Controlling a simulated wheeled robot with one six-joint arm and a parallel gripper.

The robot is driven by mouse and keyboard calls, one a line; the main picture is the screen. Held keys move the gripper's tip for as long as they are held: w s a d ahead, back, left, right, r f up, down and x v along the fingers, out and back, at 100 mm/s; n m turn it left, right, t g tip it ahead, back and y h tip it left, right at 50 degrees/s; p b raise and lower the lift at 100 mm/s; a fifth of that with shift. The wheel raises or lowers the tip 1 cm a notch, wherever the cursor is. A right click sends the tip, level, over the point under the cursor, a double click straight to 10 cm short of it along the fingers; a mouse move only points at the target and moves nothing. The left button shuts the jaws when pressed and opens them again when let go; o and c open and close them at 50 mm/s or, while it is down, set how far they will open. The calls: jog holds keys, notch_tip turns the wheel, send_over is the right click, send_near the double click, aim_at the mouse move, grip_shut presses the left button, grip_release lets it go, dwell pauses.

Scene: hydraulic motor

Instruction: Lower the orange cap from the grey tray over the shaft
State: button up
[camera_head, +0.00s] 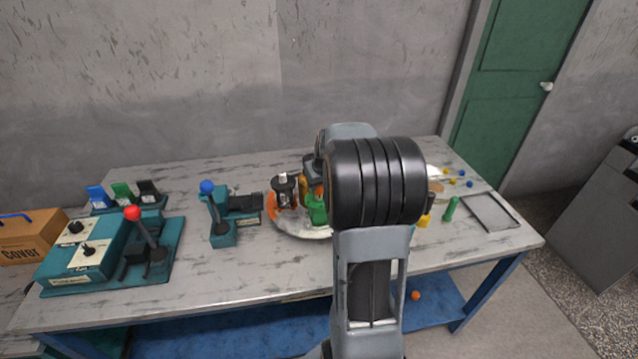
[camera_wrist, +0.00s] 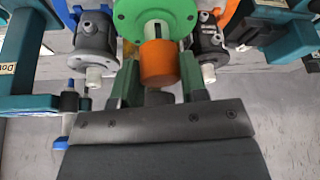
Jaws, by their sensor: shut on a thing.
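In the wrist view my gripper (camera_wrist: 157,80) is shut on the orange cap (camera_wrist: 158,66), a short cylinder between its two fingers. Just beyond the cap is a green round flange (camera_wrist: 128,22) with a pale shaft (camera_wrist: 155,28) at its centre. The cap overlaps the shaft's near end in this view; I cannot tell whether it is around the shaft or only in front of it. In the head view my arm hides the gripper and the cap; part of the green motor (camera_head: 317,208) shows beside the arm. The grey tray (camera_head: 490,212) lies at the table's right end.
In the head view, a black motor (camera_head: 285,188) stands on the round plate (camera_head: 290,228). Lever boxes (camera_head: 90,258) fill the table's left. A green cylinder (camera_head: 450,209) stands near the tray.

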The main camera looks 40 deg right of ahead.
jog(key=shift+f, duration=0.3)
jog(key=o, duration=1)
jog(key=shift+o, duration=0.3)
jog(key=o, duration=0.4)
jog(key=shift+r, duration=0.2)
jog(key=shift+r+p, duration=2.25)
jog(key=shift+r, duration=1.15)
